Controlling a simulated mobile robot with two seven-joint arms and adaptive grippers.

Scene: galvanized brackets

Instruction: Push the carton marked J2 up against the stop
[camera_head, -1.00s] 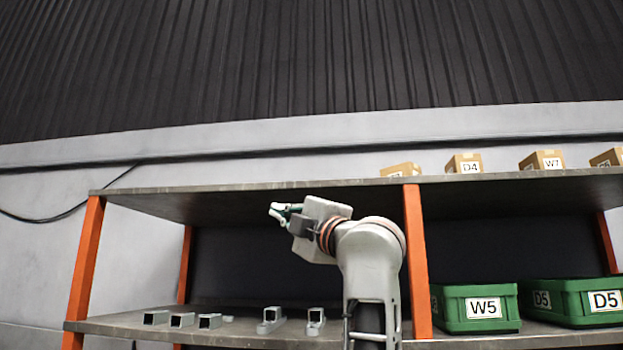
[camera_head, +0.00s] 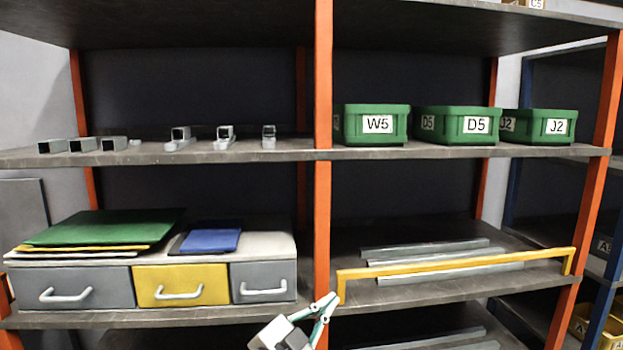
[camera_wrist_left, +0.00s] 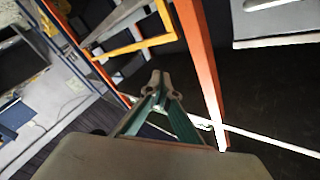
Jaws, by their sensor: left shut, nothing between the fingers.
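No carton marked J2 shows now. The only J2 label I can read is on a green bin (camera_head: 540,126) at the right end of the middle shelf. Part of a brown carton (camera_head: 537,4) shows at the top right edge, its label partly cut off. I cannot make out a stop. My left gripper (camera_head: 329,299) is shut and empty, low in the head view near the orange middle post and below the bins. Its closed fingers also show in the left wrist view (camera_wrist_left: 160,82). My right gripper is out of view.
Green bins marked W5 (camera_head: 376,125) and D5 (camera_head: 456,127) stand left of the J2 bin. Several metal brackets (camera_head: 180,139) sit at left. A yellow bar (camera_head: 455,263) runs along the lower shelf front. Grey and yellow drawers (camera_head: 182,285) fill the lower left.

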